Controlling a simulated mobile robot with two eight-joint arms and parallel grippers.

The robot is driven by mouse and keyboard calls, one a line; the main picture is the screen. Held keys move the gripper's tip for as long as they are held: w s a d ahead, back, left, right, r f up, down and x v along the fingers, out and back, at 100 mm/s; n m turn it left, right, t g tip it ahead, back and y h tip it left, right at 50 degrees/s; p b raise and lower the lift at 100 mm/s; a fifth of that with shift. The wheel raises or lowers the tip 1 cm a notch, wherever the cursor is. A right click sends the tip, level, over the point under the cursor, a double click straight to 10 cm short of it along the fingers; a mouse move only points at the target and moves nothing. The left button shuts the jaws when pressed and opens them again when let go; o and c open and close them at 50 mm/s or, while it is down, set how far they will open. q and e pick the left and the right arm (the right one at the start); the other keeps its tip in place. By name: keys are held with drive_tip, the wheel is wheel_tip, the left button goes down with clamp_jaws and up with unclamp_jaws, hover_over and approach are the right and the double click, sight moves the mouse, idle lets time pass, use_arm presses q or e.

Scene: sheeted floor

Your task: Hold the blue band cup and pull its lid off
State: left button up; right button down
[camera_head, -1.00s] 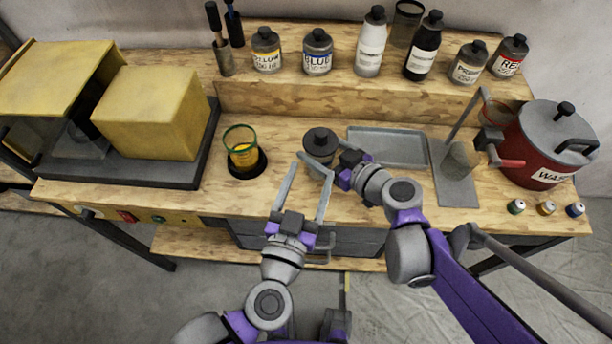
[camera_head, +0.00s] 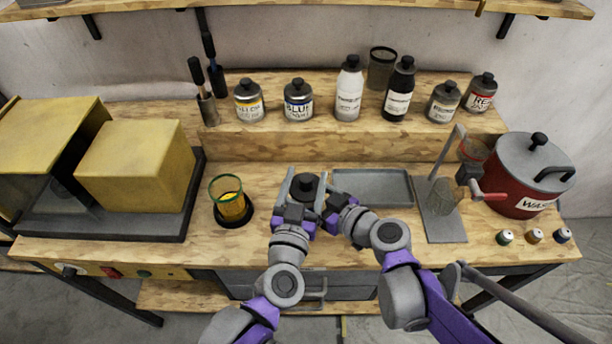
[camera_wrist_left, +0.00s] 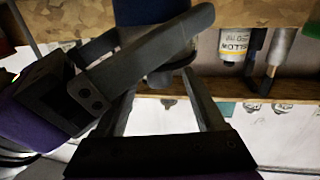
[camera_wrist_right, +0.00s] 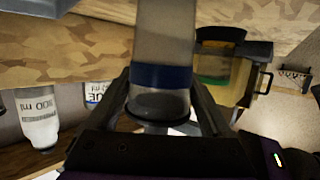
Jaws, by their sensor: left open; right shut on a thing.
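The cup stands at the front middle of the bench, mostly hidden by my grippers in the head view. Its blue band (camera_wrist_right: 160,77) shows in the right wrist view, where the scene appears upside down. A dark round lid with a knob (camera_head: 307,182) caps it. My right gripper (camera_wrist_right: 162,98) is shut on the cup from the right, a finger on either side. My left gripper (camera_head: 305,192) is open, with its fingers on both sides of the lid. In the left wrist view, a finger of my right gripper crosses the cup; whether my left fingers touch the lid is unclear.
A grey tray (camera_head: 345,177) lies just right of the cup. A green-rimmed beaker of yellow liquid (camera_head: 231,207) stands to the left. Several bottles line the raised shelf behind. A red waste pot (camera_head: 515,200) stands at the far right.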

sight(306, 178)
use_arm(q)
drive_tip(key=shift+w+d, duration=0.1)
drive_tip(key=shift+w, duration=0.3)
drive_tip(key=shift+c, duration=0.2)
clamp_jaws()
drive_tip(key=shift+r, duration=0.1)
idle(0.6)
drive_tip(key=shift+r, duration=1)
drive_tip(key=shift+r, duration=0.1)
drive_tip(key=shift+r, duration=1.95)
use_arm(e)
unclamp_jaws()
